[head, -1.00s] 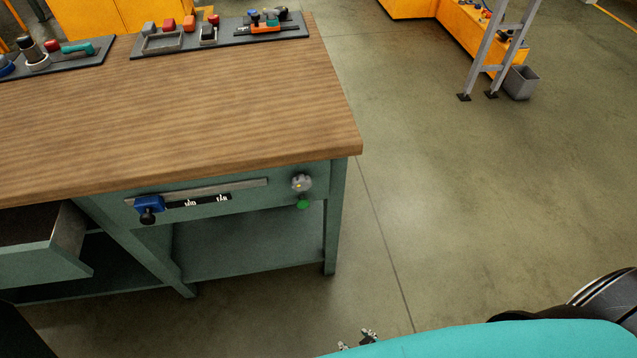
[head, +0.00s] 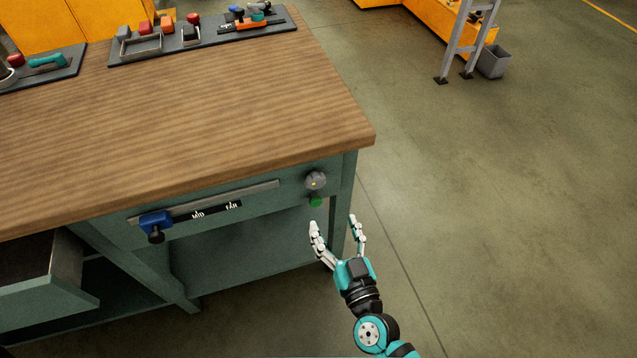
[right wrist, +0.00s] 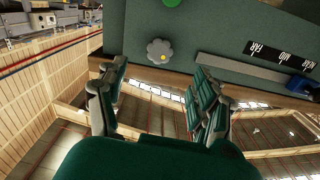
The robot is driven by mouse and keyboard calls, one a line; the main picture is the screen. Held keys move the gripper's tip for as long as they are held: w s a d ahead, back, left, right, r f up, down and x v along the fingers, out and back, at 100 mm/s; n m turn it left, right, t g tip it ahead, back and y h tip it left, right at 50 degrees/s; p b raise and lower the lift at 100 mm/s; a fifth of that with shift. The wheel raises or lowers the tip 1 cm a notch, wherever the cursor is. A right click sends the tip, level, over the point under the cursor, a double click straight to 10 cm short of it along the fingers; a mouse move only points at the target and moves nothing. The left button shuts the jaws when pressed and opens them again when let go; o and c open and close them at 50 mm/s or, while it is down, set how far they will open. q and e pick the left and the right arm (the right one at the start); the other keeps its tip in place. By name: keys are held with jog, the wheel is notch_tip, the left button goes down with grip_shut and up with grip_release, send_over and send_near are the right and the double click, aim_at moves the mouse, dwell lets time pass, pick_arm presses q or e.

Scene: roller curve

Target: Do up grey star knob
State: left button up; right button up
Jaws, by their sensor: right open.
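The grey star knob (head: 316,180), with a small yellow dot, sits on the front panel of the green workbench near its right corner. In the right wrist view the knob (right wrist: 159,51) shows beyond and between the fingers, apart from them. My right gripper (head: 337,221) is open and empty, below the knob and in front of the bench. Its fingers (right wrist: 155,98) stand spread in the right wrist view. My left gripper is not in view.
A green round part (head: 315,201) sits just below the knob. A blue slider (head: 156,223) with a black knob is on a marked rail to the left. A drawer (head: 45,275) stands open at lower left.

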aim_at(317, 186)
jog(key=x, duration=1.1)
jog(key=shift+w+a+f, duration=0.1)
jog(key=shift+w, duration=0.05)
jog(key=shift+w+a, duration=0.1)
jog(key=shift+w, duration=0.25)
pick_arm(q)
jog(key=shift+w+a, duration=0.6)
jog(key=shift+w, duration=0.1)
pick_arm(e)
jog(key=c, duration=1.2)
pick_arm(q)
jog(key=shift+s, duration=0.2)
